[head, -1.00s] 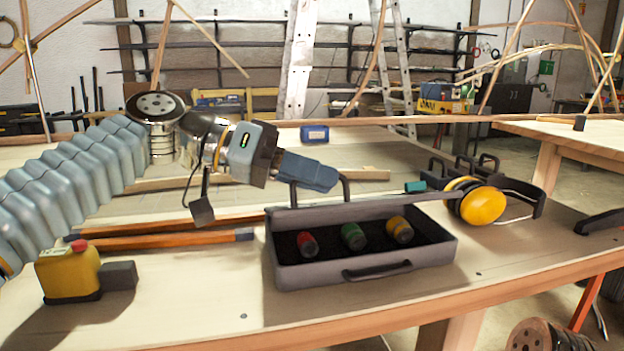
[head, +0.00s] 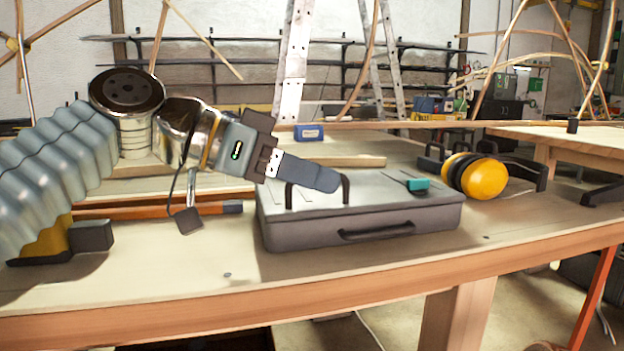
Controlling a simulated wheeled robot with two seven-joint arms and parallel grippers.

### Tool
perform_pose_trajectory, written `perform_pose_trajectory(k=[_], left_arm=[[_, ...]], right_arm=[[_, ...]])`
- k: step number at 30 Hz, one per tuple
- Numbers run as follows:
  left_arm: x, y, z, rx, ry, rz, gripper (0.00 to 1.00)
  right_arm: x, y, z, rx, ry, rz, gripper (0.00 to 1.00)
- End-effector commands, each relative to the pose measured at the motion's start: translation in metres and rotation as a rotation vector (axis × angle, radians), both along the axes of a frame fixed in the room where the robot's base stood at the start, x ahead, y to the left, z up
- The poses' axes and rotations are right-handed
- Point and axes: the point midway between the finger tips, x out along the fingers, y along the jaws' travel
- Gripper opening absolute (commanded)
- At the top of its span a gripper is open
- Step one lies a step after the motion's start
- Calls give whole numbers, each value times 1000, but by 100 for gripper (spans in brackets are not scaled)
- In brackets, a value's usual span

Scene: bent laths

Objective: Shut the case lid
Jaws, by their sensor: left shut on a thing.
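The grey case (head: 300,236) stands on the near workbench with its front handle facing me. Its lid (head: 375,201) lies flat over the tray, with no gap that I can see, and hides the inside. A dark bow handle (head: 346,189) stands up from the lid. My left gripper (head: 318,176) reaches in from the left, above the lid's left half, and its fingers are shut on this handle, covering its top bar. My right gripper is out of view.
A small teal item (head: 417,184) appears to lie on the lid's right part. Yellow ear defenders (head: 484,178) sit right of the case. Orange-brown laths (head: 150,212) lie to the left, behind a yellow box (head: 45,243) partly hidden by my arm. The bench front is clear.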

Motion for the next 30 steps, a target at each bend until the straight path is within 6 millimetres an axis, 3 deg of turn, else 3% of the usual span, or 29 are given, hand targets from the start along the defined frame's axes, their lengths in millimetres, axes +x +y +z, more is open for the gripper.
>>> perform_pose_trajectory(k=[1, 7, 8, 12, 22, 30], left_arm=[[-1, -1, -8, 15, 13, -9, 0], [-1, -1, -9, 17, 16, -11, 0], [-1, -1, -9, 17, 16, -11, 17], [-1, -1, -8, 14, 14, -9, 34], [-2, 7, -2, 10, 10, -4, 34], [-14, 59, 21, 10, 9, -2, 34]], right_arm=[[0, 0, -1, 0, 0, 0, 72], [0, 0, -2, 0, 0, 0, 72], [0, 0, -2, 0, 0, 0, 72], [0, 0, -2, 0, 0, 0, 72], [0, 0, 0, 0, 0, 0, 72], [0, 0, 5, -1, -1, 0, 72]])
